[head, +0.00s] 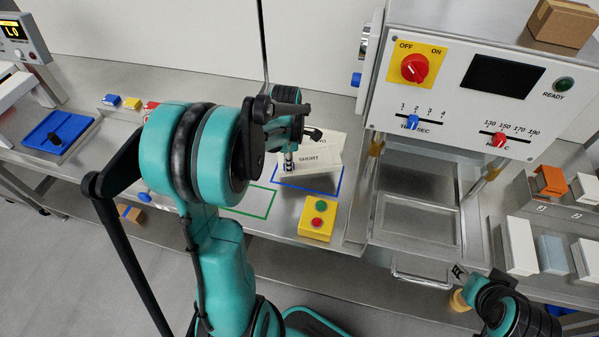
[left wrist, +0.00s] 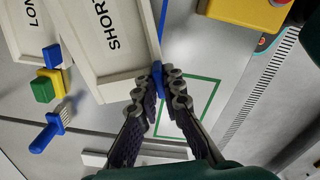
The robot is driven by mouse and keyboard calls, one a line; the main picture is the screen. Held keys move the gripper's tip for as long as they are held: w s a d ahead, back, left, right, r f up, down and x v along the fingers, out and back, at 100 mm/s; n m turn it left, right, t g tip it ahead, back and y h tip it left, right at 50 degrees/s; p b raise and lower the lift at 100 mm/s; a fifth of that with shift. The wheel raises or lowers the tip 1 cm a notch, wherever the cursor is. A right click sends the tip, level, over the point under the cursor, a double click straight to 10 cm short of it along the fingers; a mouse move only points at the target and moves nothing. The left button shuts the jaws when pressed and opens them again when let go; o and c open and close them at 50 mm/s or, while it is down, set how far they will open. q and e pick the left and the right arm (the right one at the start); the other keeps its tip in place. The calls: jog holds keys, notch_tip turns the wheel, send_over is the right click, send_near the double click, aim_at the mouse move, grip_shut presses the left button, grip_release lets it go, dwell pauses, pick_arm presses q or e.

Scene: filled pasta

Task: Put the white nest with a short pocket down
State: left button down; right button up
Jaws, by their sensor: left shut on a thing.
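The white nest marked SHORT (head: 314,160) is at the blue outline (head: 325,194) on the steel bench, left of the machine. In the left wrist view the white nest (left wrist: 110,60) fills the upper left, its lettering turned sideways. My left gripper (head: 290,162) is at the nest's near left end. Its fingertips (left wrist: 160,92) are shut on the nest's edge, where a bit of blue shows. I cannot tell whether the nest touches the bench. My right gripper (head: 459,271) is low at the right, far from the nest; its finger opening is unclear.
Another white nest (left wrist: 35,28) with partly visible letters is beside the SHORT one. A green outline (head: 262,203) is left of the blue one. A yellow button box (head: 317,219) stands close in front. The sealing machine (head: 470,75) is at the right.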

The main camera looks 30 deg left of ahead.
aim_at(289, 175)
pick_arm(q)
notch_tip(289, 175, down, 7)
jog(key=shift+r+b, duration=0.2)
jog(key=shift+b, duration=0.65)
jog(key=shift+f, duration=0.1)
jog(key=c, duration=1.7)
grip_release()
